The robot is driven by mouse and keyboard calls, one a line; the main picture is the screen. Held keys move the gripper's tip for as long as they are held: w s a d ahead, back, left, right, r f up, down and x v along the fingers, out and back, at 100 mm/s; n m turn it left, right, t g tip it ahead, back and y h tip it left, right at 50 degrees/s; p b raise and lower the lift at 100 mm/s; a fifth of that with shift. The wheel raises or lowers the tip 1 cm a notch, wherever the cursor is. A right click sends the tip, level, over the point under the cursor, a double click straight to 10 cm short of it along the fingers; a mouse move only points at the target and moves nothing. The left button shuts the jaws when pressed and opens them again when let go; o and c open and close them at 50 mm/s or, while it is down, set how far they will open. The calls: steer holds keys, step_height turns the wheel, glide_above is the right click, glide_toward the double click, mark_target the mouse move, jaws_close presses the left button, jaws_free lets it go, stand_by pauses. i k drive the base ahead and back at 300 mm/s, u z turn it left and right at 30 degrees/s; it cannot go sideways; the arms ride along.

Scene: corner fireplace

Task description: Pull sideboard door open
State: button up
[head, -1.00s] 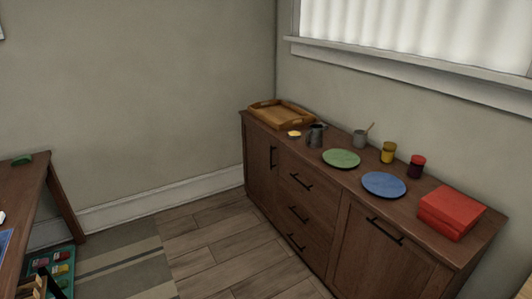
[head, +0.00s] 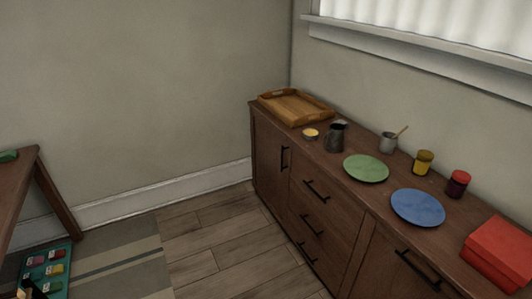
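The brown wooden sideboard (head: 333,237) stands along the right wall. Its left door (head: 268,158) is closed and has a black vertical handle (head: 284,159). A stack of drawers with black handles fills the middle. The right door (head: 380,262) is closed as far as it shows, with a black bar handle (head: 418,267) near its top; its lower part is cut off by the frame.
A table (head: 22,187) stands left. The wooden floor (head: 225,240) between is clear.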

mark_target(272, 151)
steer(key=u, duration=0.45)
steer(key=i, duration=0.6)
steer(key=u, duration=1)
steer(key=i, duration=0.8)
steer(key=u, duration=0.45)
